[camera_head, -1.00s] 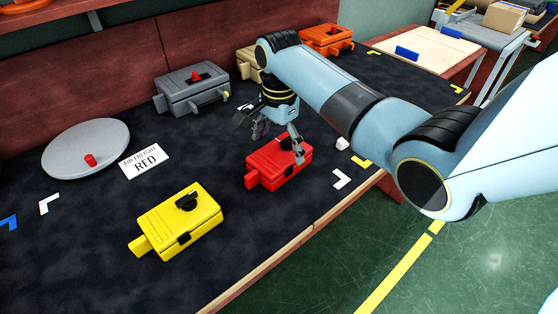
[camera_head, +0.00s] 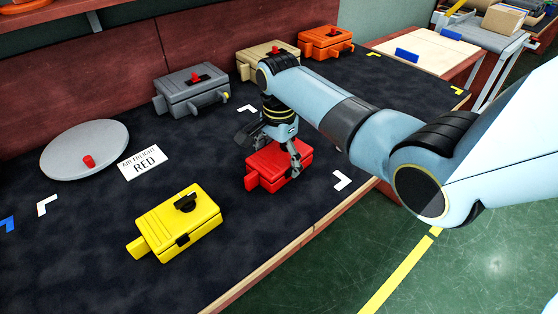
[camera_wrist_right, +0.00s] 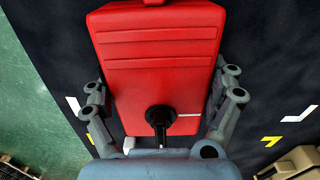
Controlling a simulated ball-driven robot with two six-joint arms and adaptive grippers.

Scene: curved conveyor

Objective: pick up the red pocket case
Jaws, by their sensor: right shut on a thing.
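The red pocket case (camera_head: 269,174) lies on the dark bench top, near its front edge. My right gripper (camera_head: 270,150) is over it from above, shut on it. In the right wrist view the red case (camera_wrist_right: 158,65) lies between the two fingers (camera_wrist_right: 160,103), one along each long side, and its black knob (camera_wrist_right: 160,118) shows near the palm. The arm and fingers hide part of the case in the head view. I cannot see a gap under the case. My left gripper is not in view.
A yellow case (camera_head: 165,225) lies at front left. Grey (camera_head: 193,93), tan (camera_head: 262,62) and orange (camera_head: 325,43) cases stand along the back. A round grey disc (camera_head: 75,152) and an AIR FREIGHT RED card (camera_head: 142,162) lie at left. Bare bench separates the yellow and red cases.

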